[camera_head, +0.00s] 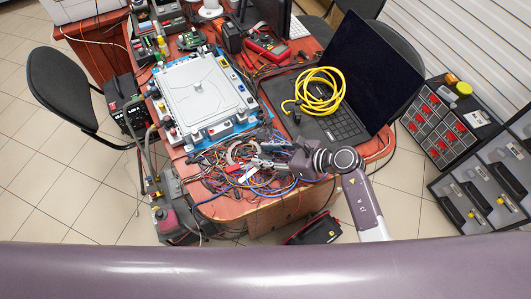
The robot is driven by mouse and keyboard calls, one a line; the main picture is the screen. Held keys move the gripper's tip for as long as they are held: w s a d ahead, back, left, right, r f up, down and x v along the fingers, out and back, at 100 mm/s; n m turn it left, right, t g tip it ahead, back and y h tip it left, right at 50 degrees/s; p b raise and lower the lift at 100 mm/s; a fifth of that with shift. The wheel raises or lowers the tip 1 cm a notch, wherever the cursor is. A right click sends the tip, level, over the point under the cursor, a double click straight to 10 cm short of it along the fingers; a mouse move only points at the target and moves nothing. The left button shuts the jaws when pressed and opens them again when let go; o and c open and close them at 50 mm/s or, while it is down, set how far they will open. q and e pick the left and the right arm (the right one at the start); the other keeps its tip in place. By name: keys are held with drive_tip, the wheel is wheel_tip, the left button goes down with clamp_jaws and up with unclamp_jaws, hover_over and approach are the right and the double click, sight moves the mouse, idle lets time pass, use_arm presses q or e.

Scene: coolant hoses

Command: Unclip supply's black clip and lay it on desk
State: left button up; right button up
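My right gripper (258,163) reaches in from the right, its fingers pointing left over the tangle of wires at the desk's front edge. Its fingers are small against the wires, so I cannot tell whether they are open or shut, or hold anything. A grey hose (148,147) runs at the left side of the desk (276,203), near a silver-white flat unit (203,90) with blue edges. I cannot make out the supply's black clip at this size. My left gripper is not in view.
A tangle of coloured wires (222,172) covers the front of the desk. An open black laptop (343,124) bears a coiled yellow cable (320,92). A red-black multimeter (266,45) lies behind. A chair (62,88) stands left, and organiser trays (436,127) stand right.

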drive_tip(key=v, duration=1.1)
drive_tip(key=shift+s+d+r, duration=0.1)
drive_tip(key=shift+s+d, duration=0.1)
drive_tip(key=shift+d, duration=0.15)
drive_tip(key=shift+s+d+r, duration=0.1)
